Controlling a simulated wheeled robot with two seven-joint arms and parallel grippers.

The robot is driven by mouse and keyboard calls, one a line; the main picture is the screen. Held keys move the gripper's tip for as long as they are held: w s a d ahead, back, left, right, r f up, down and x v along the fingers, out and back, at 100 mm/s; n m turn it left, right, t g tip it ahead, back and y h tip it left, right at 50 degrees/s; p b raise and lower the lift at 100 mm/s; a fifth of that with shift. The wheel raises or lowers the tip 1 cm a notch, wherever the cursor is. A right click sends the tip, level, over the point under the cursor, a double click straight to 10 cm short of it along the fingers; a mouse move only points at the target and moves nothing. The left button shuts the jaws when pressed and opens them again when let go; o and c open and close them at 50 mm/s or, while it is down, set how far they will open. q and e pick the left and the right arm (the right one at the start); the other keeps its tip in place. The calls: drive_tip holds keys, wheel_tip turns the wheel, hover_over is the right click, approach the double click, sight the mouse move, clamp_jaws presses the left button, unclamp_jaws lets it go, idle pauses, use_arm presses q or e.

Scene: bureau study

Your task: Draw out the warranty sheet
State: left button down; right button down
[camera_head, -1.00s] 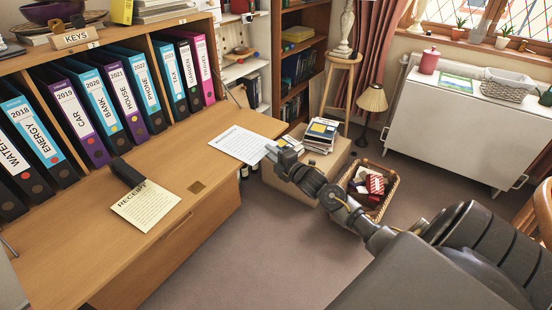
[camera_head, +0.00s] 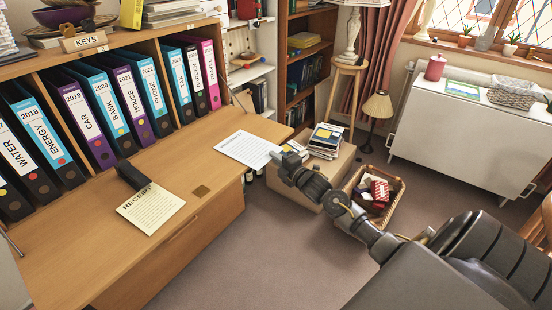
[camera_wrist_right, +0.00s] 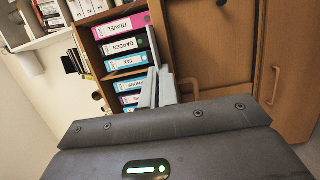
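A white printed sheet (camera_head: 247,149), which I take as the warranty sheet, lies flat at the right end of the wooden bureau flap; its title is too small to read. My right gripper (camera_head: 275,156) is at the sheet's right-hand edge, by the flap's edge. In the right wrist view its two fingers (camera_wrist_right: 157,88) are close together, with the sheet seen edge-on at most; they look shut on the sheet's edge. The fingers hide that corner in the head view. My left gripper is in neither view.
A yellow receipt (camera_head: 151,207) lies on the flap with a dark block (camera_head: 132,177) at its top. Several binders (camera_head: 125,110) stand behind. A book stack (camera_head: 325,139) on a box and a basket (camera_head: 388,209) stand beyond my right arm. Floor in front is clear.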

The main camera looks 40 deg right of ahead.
drive_tip(key=shift+r, duration=0.25)
drive_tip(key=shift+p, duration=0.3)
drive_tip(key=shift+s+d+r+p, duration=0.1)
drive_tip(key=shift+s+d+p, duration=0.3)
drive_tip(key=shift+s, duration=0.55)
drive_tip(key=shift+s+d+p, duration=0.2)
drive_tip(key=shift+s+p, duration=0.4)
drive_tip(key=shift+s, duration=0.35)
drive_tip(key=shift+s+d+r+p, duration=0.1)
drive_tip(key=shift+s+d+p, duration=0.3)
drive_tip(key=shift+s, duration=0.55)
